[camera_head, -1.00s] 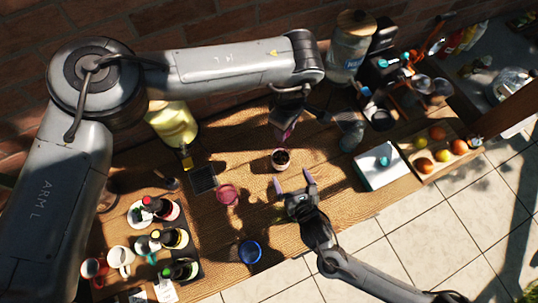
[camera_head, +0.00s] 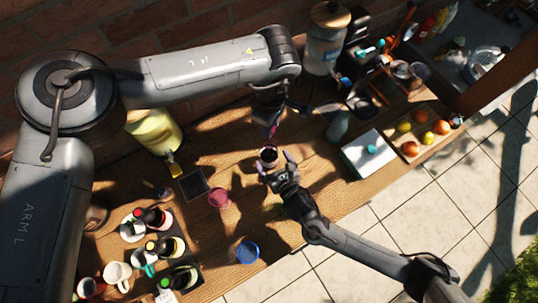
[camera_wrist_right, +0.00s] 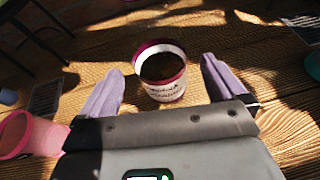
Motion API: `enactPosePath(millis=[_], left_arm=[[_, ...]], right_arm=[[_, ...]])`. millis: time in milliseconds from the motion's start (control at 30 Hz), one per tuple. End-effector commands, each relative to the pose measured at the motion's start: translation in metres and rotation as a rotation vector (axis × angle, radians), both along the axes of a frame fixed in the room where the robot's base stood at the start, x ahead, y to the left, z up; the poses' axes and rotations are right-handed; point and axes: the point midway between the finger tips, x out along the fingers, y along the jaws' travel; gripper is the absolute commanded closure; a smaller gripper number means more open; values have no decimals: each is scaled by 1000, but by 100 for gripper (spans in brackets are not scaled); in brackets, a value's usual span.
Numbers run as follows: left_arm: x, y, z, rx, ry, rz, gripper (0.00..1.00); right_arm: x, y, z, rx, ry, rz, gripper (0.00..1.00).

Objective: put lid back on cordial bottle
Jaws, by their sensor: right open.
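Dark bottles stand at the lower left in the head view: one with a red cap (camera_head: 153,217), one with a yellow cap (camera_head: 167,247) and one with a green cap (camera_head: 182,278). I cannot tell which is the cordial bottle, or pick out a loose lid for it. My right gripper (camera_head: 276,161) is open, with a small tub of dark contents (camera_head: 268,153) between its fingers. In the right wrist view the tub (camera_wrist_right: 165,88) stands upright, with gaps to both fingers. My left gripper (camera_head: 271,122) hangs just above and behind the tub, in shadow; its jaws are unclear.
A pink cup (camera_head: 218,197) and a blue round dish (camera_head: 248,252) stand left of my right arm. A yellow container (camera_head: 154,130) is by the wall. White mugs (camera_head: 117,273) crowd the lower left. A fruit tray (camera_head: 425,138) and white box (camera_head: 368,153) are right.

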Motion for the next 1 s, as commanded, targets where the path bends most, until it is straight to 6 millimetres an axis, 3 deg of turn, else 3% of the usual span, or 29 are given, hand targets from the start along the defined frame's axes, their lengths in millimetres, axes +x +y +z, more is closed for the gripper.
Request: enactPosePath(millis=[300, 833, 1000], left_arm=[[0, 0, 0, 0, 0, 0, 92], [0, 0, 0, 0, 0, 0, 92], [0, 0, 0, 0, 0, 0, 92]], right_arm=[[35, 15, -16, -1, -1, -1, 3], [44, 19, -20, 0, 0, -1, 3], [44, 19, -20, 0, 0, -1, 27]])
